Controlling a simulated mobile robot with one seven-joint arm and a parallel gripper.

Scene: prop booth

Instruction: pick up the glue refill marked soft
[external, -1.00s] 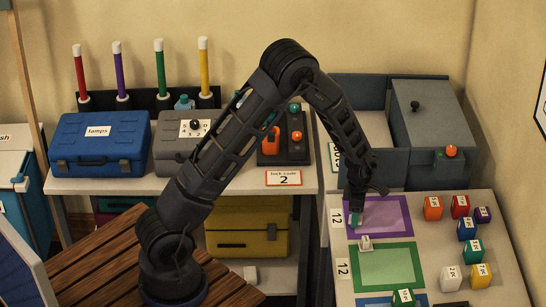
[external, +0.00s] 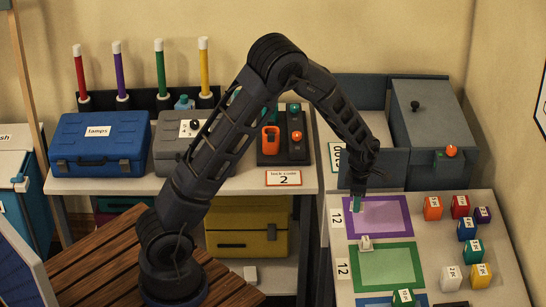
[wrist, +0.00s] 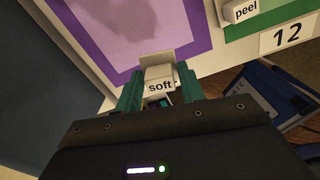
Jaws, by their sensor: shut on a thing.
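The glue refill marked soft (wrist: 158,76) is a pale block with a dark-lettered label, between the green fingertips of my gripper (wrist: 155,92) in the wrist view. My gripper is shut on it. In the external view my gripper (external: 358,203) is over the left part of the purple-bordered mat (external: 408,216); the refill is too small and covered there to make out clearly. In the wrist view the purple mat (wrist: 196,42) lies below and beyond the refill.
A white block marked peel (external: 365,243) sits at the corner of the green-bordered mat (external: 414,258). Several coloured blocks stand to the right, including an orange one (external: 432,208). A grey cabinet (external: 428,120) stands behind the table. The purple mat's right part is bare.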

